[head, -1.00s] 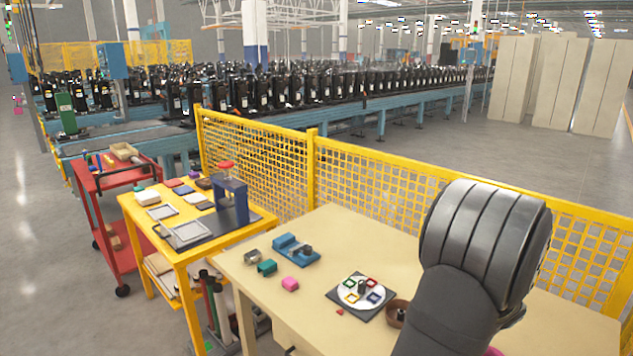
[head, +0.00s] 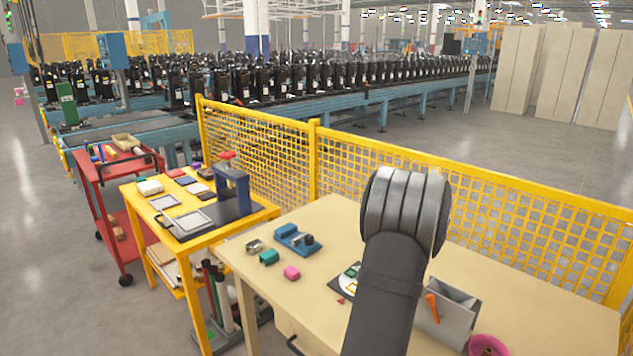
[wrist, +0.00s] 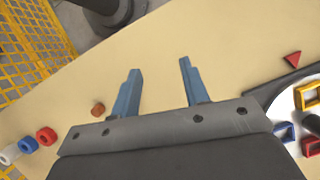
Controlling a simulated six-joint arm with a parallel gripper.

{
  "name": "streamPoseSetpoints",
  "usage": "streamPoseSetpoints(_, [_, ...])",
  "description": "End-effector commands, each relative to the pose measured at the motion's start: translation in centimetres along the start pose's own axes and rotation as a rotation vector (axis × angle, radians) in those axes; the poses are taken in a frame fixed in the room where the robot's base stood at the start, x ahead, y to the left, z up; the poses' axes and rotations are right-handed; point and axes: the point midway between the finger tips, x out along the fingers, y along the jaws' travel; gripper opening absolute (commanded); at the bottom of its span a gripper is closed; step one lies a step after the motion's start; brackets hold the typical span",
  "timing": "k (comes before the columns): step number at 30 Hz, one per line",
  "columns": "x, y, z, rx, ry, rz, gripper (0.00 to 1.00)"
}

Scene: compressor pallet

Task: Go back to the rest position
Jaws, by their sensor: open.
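My gripper (wrist: 157,88) shows in the wrist view with its two blue fingers apart and nothing between them. It is over the beige table (wrist: 175,45), and its height above the top cannot be judged. In the head view my arm hides the gripper and covers part of the dark plate with the white disc (head: 347,282). In the wrist view that disc (wrist: 287,101) lies to the right of the fingers, with coloured square frames on it.
A grey bin (head: 447,315) and a magenta ring (head: 487,345) are at the right front. A yellow mesh fence (head: 450,190) runs behind the table.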

Motion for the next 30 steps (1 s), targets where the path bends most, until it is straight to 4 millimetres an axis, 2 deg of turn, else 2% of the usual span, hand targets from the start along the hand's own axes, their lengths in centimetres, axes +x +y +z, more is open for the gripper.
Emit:
streamPoseSetpoints(6, [0.6,-2.8,0.6,-0.269,0.001,0.112,0.41])
streamPoseSetpoints(13, [0.7,-4.4,0.8,-0.458,0.001,0.19,0.41])
streamPoseSetpoints(19, [0.7,-4.9,0.8,-0.516,0.001,0.214,0.41])
streamPoseSetpoints(30, [0.7,-4.8,0.8,-0.505,0.001,0.209,0.41])
